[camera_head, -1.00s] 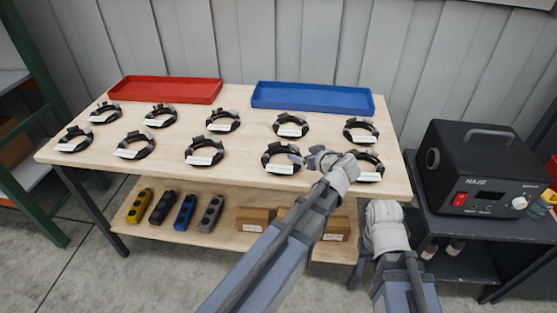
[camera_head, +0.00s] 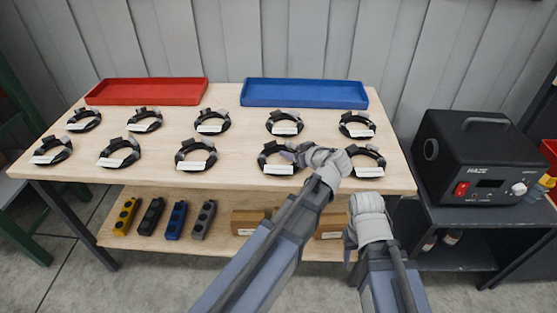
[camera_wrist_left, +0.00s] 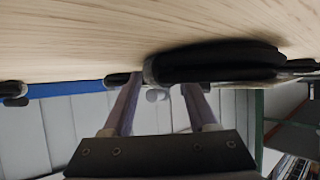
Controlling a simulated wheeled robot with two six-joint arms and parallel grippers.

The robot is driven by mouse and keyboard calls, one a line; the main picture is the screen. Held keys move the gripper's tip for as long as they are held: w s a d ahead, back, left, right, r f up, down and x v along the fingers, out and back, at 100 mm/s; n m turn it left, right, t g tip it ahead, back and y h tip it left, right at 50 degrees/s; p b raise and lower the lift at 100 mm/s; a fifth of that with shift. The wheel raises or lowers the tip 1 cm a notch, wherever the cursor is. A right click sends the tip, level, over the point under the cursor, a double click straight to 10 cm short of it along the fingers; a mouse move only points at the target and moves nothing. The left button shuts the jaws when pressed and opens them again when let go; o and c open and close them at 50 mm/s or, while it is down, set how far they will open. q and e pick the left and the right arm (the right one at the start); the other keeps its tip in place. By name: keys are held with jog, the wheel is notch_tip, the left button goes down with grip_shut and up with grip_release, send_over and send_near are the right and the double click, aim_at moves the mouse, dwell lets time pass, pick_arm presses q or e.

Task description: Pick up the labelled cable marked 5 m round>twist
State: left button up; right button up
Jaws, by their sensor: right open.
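Several black coiled cables with white labels lie in two rows on the wooden table (camera_head: 235,178); the print is too small to read. My left gripper (camera_head: 296,153) is at the right side of a front-row coil (camera_head: 268,164), second from the right. In the left wrist view, its two fingers (camera_wrist_left: 160,88) are apart, with a black coil (camera_wrist_left: 220,62) close beyond their tips; I cannot tell whether they touch. The front-right coil (camera_head: 374,160) is partly behind my left wrist. My right gripper (camera_head: 352,240) is low at the table's front edge, its fingers mostly hidden.
A red tray (camera_head: 147,92) and a blue tray (camera_head: 305,95) stand empty at the table's back. The lower shelf holds several coloured control boxes (camera_head: 176,220) and cardboard boxes (camera_head: 248,222). A black haze machine (camera_head: 480,160) stands on a dark cart at the right.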

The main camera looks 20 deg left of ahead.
pick_arm(q)
grip_shut()
dwell(0.3)
jog(key=shift+r, duration=0.15)
